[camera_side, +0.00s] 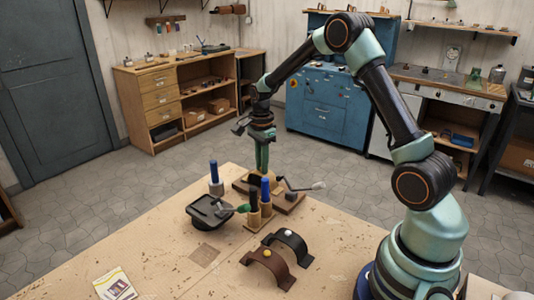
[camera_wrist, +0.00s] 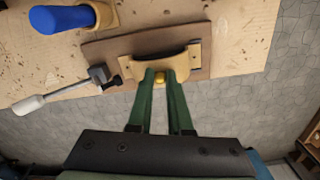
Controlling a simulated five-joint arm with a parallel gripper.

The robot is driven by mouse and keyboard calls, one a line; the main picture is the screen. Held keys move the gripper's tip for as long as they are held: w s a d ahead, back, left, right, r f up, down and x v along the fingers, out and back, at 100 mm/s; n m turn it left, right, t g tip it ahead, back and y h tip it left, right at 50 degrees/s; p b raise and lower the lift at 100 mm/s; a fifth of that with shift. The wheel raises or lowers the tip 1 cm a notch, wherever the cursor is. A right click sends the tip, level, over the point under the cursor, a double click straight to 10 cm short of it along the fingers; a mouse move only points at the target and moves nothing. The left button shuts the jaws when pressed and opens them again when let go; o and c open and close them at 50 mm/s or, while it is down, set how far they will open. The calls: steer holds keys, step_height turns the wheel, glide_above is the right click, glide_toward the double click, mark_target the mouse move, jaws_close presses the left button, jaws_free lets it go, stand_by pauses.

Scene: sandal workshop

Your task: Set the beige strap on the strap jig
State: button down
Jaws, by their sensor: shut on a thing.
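The beige strap (camera_wrist: 194,56) is an arched band with flat end tabs and a small yellow knob (camera_wrist: 159,78). My gripper (camera_wrist: 160,73) is shut on it at the knob; in the side view my gripper (camera_side: 262,168) points straight down at the table's far edge. The strap jig (camera_wrist: 94,52) is a brown board, also seen in the side view (camera_side: 288,205). The strap lies over the jig, its length along the board. A dark curved shape shows beside the strap's middle. I cannot tell whether the tabs touch the board.
A toggle clamp with a white handle (camera_wrist: 28,105) sits at the jig's left end in the wrist view. Blue-handled tools (camera_side: 265,190) stand close in front of the jig. A black tray-like stand (camera_side: 203,212), a brown strap (camera_side: 262,259) and a black strap (camera_side: 293,240) are nearer.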

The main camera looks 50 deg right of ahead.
steer(key=shift+f, duration=0.1)
steer(key=c, duration=0.8)
jaws_free()
steer(key=shift+c, duration=0.2)
steer(key=s+a+r+n+t, duration=0.1)
steer(key=a+r+n, duration=0.1)
steer(key=r, duration=0.6)
steer(key=s+a+r+n, duration=0.2)
steer(key=r, duration=0.6)
steer(key=s+a+r+n+t, duration=0.1)
steer(key=s+a+n+t, duration=0.1)
steer(key=s+a+n, duration=0.3)
steer(key=s+a+r+n+t, duration=0.1)
steer(key=s+a+n, duration=0.3)
steer(key=s+n, duration=0.4)
steer(key=shift+s+a+n+t, duration=0.35)
steer(key=shift+n+t, duration=0.45)
steer(key=shift+n, duration=1.2)
